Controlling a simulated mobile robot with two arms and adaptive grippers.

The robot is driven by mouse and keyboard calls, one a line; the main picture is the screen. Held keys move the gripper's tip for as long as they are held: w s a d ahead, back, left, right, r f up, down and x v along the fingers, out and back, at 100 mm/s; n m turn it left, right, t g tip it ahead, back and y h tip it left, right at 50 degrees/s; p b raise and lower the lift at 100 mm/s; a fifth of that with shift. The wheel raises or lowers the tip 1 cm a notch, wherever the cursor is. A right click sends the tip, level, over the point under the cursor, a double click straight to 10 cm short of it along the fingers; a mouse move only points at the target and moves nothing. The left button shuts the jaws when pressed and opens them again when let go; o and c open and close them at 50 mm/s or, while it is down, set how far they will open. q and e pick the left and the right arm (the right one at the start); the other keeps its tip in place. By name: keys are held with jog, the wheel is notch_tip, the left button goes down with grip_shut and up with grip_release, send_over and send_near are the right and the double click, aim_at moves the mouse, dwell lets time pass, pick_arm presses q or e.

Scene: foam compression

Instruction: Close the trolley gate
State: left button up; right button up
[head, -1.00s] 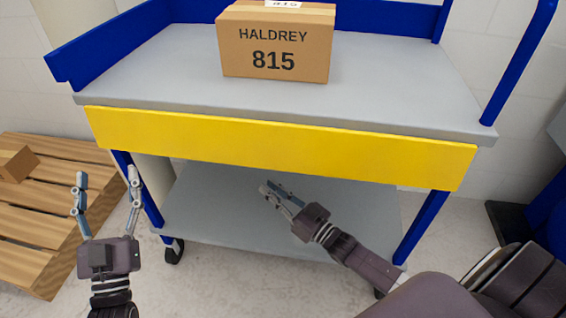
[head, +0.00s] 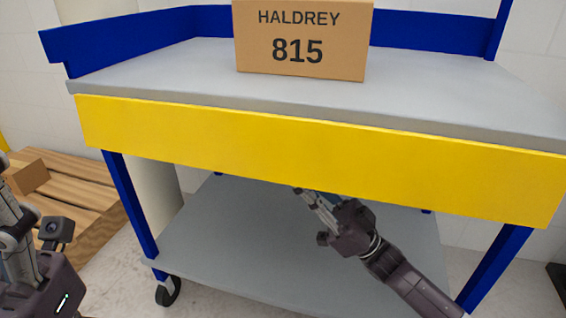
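The trolley gate is a yellow panel (head: 310,150) hanging down along the front edge of the grey top deck (head: 170,68). It is folded down, with its face towards me. My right gripper (head: 308,195) is under the middle of the panel, above the lower shelf, with its fingertips at or just behind the panel's lower edge. Whether they touch it, and how far its fingers are apart, I cannot tell. My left gripper (head: 12,200) is at the left picture edge, left of the trolley, partly cut off. It is apart from the gate, and its finger opening is unclear.
A cardboard box (head: 302,40) marked HALDREY 815 stands on the top deck, set back from its front edge. Blue side and rear boards (head: 130,40) edge the deck. The grey lower shelf (head: 250,260) is bare. A wooden pallet (head: 85,195) with a small carton (head: 28,178) lies left.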

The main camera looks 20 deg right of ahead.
aim_at(280, 157)
jog(key=b+x, duration=0.1)
jog(key=x, duration=0.4)
grip_shut()
jog(key=shift+w, duration=0.15)
